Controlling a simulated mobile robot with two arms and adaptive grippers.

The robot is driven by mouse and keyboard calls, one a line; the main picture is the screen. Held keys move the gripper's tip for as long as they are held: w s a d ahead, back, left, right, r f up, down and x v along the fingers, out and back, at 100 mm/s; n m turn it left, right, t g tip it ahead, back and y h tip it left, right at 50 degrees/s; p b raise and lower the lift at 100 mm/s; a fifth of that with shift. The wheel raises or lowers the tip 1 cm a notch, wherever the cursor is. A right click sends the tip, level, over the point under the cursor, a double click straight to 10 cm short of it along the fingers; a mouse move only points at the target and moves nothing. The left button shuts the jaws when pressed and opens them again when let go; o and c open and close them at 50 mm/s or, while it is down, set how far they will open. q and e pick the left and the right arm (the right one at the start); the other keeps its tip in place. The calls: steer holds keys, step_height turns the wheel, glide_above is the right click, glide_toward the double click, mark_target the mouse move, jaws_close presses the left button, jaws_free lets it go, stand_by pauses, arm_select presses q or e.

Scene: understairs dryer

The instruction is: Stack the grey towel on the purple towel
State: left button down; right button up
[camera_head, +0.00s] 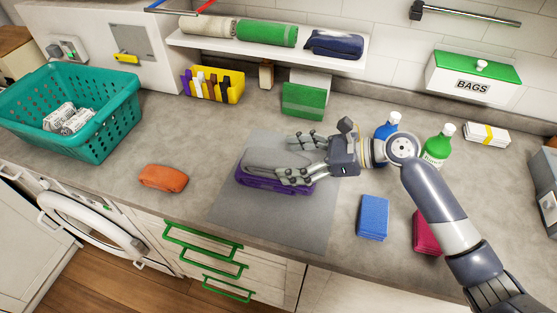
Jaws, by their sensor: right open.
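The grey towel (262,160) lies folded on top of the purple towel (258,183), whose purple edge shows along the front and left. Both rest on a grey mat (250,222) on the counter. My right gripper (284,159) is open, with its fingers pointing left over the right part of the grey towel. One finger is at the back of the stack and the other at the front right. Whether the fingers touch the towels I cannot tell. My left gripper is not in view.
An orange folded cloth (163,178) lies to the left, near a teal basket (75,105). A blue cloth (372,216), a crimson cloth (426,232) and a green bottle (438,145) stand near my right arm. A shelf (270,52) with rolled towels hangs behind.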

steer(key=v, duration=0.7)
steer(key=shift+d+r+b, duration=0.2)
steer(key=shift+d+b, duration=0.1)
steer(key=shift+b, duration=0.1)
steer(key=shift+s, duration=0.15)
